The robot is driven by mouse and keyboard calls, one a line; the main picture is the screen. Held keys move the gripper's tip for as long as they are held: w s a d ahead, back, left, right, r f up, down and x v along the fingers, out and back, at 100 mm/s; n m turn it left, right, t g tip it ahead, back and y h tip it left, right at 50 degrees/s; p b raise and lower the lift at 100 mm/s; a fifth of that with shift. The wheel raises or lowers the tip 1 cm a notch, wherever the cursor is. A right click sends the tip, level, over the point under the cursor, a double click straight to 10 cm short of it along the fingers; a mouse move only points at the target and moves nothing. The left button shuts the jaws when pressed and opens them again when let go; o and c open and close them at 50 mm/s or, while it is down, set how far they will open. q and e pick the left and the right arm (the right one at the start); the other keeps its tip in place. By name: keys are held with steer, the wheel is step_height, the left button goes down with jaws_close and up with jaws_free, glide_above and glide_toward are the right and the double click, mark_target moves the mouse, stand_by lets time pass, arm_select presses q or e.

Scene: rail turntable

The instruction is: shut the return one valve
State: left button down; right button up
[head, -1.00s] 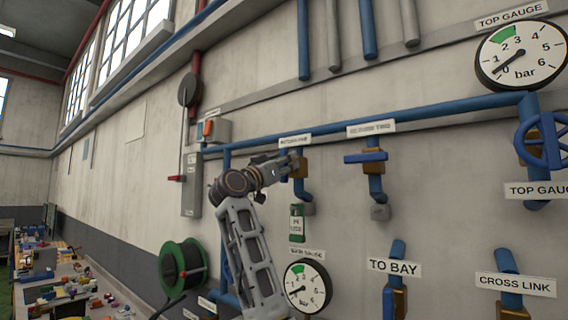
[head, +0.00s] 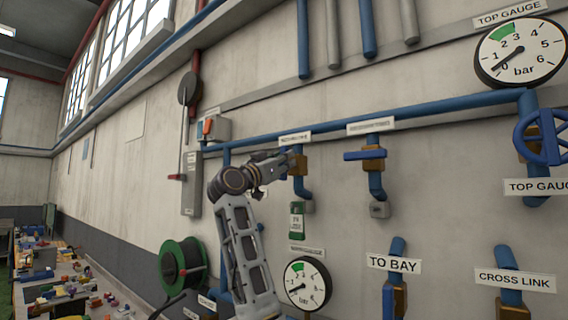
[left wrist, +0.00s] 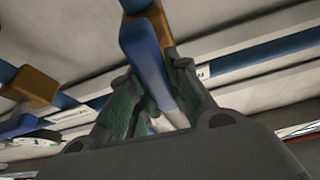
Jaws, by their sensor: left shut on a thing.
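The return one valve is a brass body (head: 299,166) on a blue pipe, under a small white label (head: 295,139) too blurred to read surely. My left gripper (head: 284,162) is at this valve, coming from its left, and hides its handle in the head view. In the left wrist view the blue handle (left wrist: 143,52) runs from the brass body down between the two fingers of my left gripper (left wrist: 155,97). The gripper is shut on the handle. The handle's angle to the pipe is hard to judge. My right gripper is not in view.
To the right a similar valve (head: 374,160) has a blue handle lying across its pipe. A green tag (head: 297,222) and a round gauge (head: 307,284) are below. A green hose reel (head: 181,264) and a grey switch box (head: 191,184) are at the left.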

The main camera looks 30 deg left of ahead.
arm_select(q)
steer(key=shift+f+m+h+b, duration=0.15)
steer(key=shift+m+h+b, duration=0.7)
steer(key=shift+m, duration=1.05)
steer(key=shift+d+m+g+h, duration=0.1)
steer(key=shift+m+g+h, duration=0.25)
steer(key=shift+m, duration=0.6)
steer(key=shift+d+m+g+h, duration=0.1)
steer(key=shift+m+g+h, duration=0.25)
steer(key=shift+m, duration=0.6)
steer(key=shift+m+g+h, duration=0.4)
steer(key=shift+m+h, duration=0.25)
steer(key=shift+m, duration=1.05)
steer(key=m+g+p, duration=0.1)
steer(key=m, duration=0.1)
steer(key=m+g+h+p, duration=0.1)
steer(key=m, duration=0.2)
steer(key=shift+d+f+m+p, duration=0.15)
steer(key=shift+f+m+p, duration=0.05)
steer(key=shift+m+p, duration=0.1)
steer(key=shift+d+f+m+g, duration=0.15)
steer(key=shift+m+g, duration=0.35)
steer(key=shift+m, duration=0.6)
steer(key=shift+a+f+m+g, duration=0.15)
steer(key=shift+m+g, duration=0.35)
steer(key=shift+m, duration=0.6)
steer(key=shift+d, duration=0.15)
